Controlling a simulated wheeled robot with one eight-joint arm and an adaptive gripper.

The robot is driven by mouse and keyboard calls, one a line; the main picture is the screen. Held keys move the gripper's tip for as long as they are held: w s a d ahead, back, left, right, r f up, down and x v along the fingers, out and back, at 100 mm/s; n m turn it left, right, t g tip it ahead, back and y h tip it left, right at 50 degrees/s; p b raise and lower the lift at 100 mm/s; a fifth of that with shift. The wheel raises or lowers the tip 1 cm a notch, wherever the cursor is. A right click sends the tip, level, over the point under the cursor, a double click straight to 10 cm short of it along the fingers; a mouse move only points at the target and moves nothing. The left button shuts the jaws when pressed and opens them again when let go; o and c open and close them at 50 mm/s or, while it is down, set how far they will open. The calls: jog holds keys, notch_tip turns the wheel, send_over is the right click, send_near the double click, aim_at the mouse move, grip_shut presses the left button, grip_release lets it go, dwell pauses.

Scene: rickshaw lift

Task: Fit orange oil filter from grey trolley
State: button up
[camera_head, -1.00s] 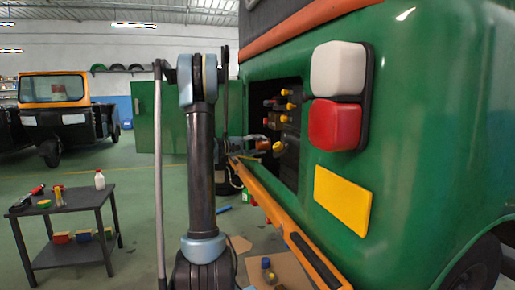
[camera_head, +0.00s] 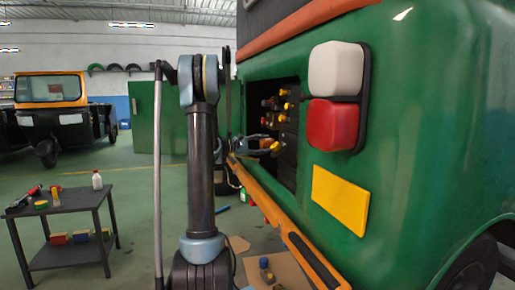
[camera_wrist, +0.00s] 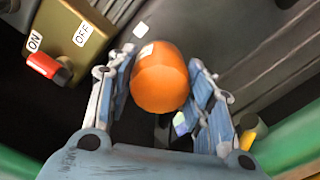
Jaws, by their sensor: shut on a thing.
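The orange oil filter (camera_wrist: 159,78) is between the two blue-grey fingers of my gripper (camera_wrist: 165,72) in the wrist view. My gripper is shut on it. In the head view my gripper (camera_head: 264,143) is at the open rear bay of the green rickshaw (camera_head: 440,130), with a bit of orange showing at its fingers. Dark panels lie beyond the filter. Whether the filter touches a mount is hidden. The grey trolley (camera_head: 80,201) stands at the left, with small items on both shelves.
The bay holds yellow-capped parts (camera_head: 285,105). An olive box (camera_wrist: 72,45) with ON and OFF labels and a red switch (camera_wrist: 48,67) is at the wrist view's upper left. The orange-edged lowered flap (camera_head: 285,225) lies below the bay. A cardboard sheet (camera_head: 285,272) lies on the floor.

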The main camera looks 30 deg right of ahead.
aim_at(271, 143)
jog(key=shift+x, duration=1.95)
jog(key=shift+s+r, duration=0.1)
jog(key=shift+s, duration=0.05)
jog(key=shift+s+d, duration=0.1)
jog(key=shift+d, duration=0.4)
dwell(1.6)
